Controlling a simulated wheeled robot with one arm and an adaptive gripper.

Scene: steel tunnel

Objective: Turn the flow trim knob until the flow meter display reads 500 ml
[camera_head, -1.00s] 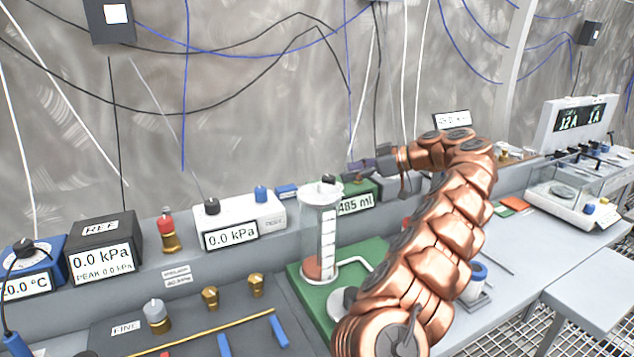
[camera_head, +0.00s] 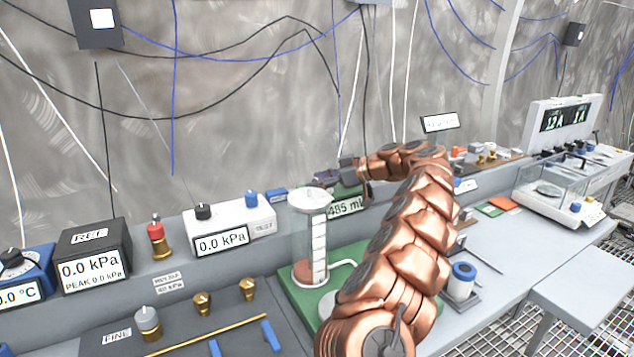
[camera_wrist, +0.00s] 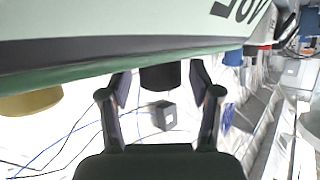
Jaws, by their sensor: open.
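The flow meter is a green box with a white display (camera_head: 347,207) that reads 485 ml, behind the glass cylinder in the head view. My gripper (camera_head: 322,177) is at the top of the meter's left end, coming in from the right. In the wrist view the display face (camera_wrist: 140,20) runs across the top, its digits cut off. The flow trim knob, a short black cylinder (camera_wrist: 160,77), sits between the two fingers of my gripper (camera_wrist: 160,90). The fingers are open, with a gap visible on each side of the knob. In the head view the gripper hides the knob.
A glass cylinder (camera_head: 311,240) on a green base stands close in front of the meter. A white 0.0 kPa gauge (camera_head: 228,230) with black and blue knobs is to the left. A blue-and-white spool (camera_head: 462,280) stands right of my arm.

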